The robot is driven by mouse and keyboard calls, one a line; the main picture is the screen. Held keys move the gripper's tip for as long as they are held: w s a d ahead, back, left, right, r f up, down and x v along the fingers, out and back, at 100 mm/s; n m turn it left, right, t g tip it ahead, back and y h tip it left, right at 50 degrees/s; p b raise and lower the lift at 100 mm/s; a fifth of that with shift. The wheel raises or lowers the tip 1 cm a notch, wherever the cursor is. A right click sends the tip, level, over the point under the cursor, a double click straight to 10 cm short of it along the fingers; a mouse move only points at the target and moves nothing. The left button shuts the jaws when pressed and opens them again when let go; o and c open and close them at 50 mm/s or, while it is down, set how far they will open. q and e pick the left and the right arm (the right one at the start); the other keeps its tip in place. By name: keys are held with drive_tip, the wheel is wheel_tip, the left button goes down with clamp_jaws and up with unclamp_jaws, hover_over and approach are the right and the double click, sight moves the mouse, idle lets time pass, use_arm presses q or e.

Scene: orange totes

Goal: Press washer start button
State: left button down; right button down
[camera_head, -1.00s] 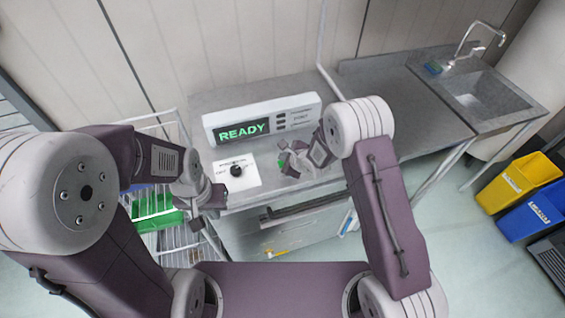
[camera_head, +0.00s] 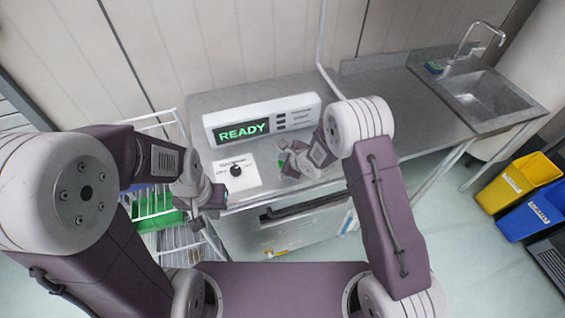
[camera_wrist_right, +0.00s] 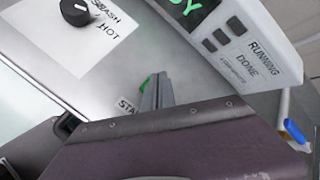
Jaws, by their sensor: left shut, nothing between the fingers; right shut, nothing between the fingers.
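The washer panel (camera_head: 310,105) has a lit display (camera_head: 243,130) reading READY. A black knob (camera_head: 236,170) sits on a white label on the steel top. The green start button (camera_wrist_right: 146,82) shows as a sliver in the right wrist view, mostly hidden behind my right gripper (camera_wrist_right: 160,84). A label beginning "STA" (camera_wrist_right: 127,104) lies beside the finger. My right gripper is shut and empty, with its tip at the button; I cannot tell whether it touches. My left gripper (camera_head: 205,213) is shut and empty, in front of the washer's left edge.
A white wire rack (camera_head: 160,240) with a green bin (camera_head: 152,206) stands at the left. A steel counter with a sink (camera_head: 485,100) is at the right. Yellow (camera_head: 522,182) and blue (camera_head: 533,212) bins stand on the floor. The washer's dark handle (camera_head: 308,205) is at the front.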

drive_tip(key=shift+f, duration=0.1)
drive_tip(key=shift+f, duration=0.3)
drive_tip(key=shift+f+b, duration=0.4)
drive_tip(key=shift+f, duration=0.1)
idle(0.7)
drive_tip(key=shift+r, duration=0.1)
drive_tip(key=shift+r+p, duration=0.8)
drive_tip(key=shift+p, duration=0.1)
drive_tip(key=shift+r, duration=0.1)
wheel_tip(320, 180, up, 5)
drive_tip(key=p, duration=0.5)
